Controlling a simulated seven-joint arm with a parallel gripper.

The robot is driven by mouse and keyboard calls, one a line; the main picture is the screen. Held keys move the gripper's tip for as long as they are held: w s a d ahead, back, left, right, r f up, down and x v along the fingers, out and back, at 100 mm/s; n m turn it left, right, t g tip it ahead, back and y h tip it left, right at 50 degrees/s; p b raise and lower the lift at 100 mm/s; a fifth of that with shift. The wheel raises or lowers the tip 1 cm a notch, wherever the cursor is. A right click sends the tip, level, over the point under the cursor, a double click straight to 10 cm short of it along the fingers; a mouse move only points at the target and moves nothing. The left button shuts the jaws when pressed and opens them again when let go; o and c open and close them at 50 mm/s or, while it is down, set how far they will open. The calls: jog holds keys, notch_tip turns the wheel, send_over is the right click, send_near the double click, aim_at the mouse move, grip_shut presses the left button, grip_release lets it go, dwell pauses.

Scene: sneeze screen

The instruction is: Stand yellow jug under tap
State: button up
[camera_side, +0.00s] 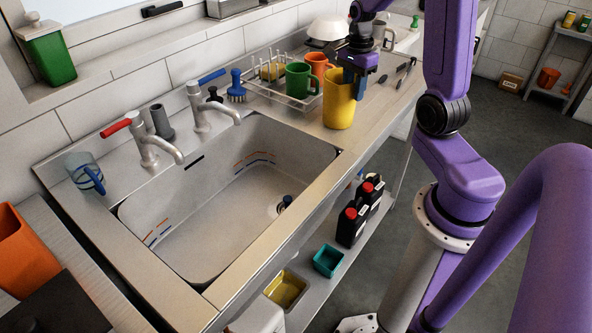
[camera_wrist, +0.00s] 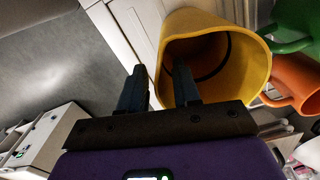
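The yellow jug (camera_side: 338,108) stands upright on the counter right of the sink. Its open mouth (camera_wrist: 222,48) faces the camera in the wrist view; I see no handle. My gripper (camera_side: 356,84) points down at the jug's rim. In the wrist view my gripper (camera_wrist: 160,88) is open, one finger over the jug's mouth and the other outside its wall; a gap shows between them, and contact is unclear. A red-handled tap (camera_side: 147,142) and a blue-handled tap (camera_side: 209,108) stand behind the sink (camera_side: 222,205), spouts over it.
A rack (camera_side: 262,84) with a green mug (camera_side: 298,80) and an orange mug (camera_side: 318,66) stands close behind the jug. A blue brush (camera_side: 236,86) is near the blue-handled tap. The basin is mostly clear.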

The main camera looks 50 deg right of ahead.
grip_shut()
jog(key=shift+r, duration=0.1)
jog(key=shift+r, duration=1.95)
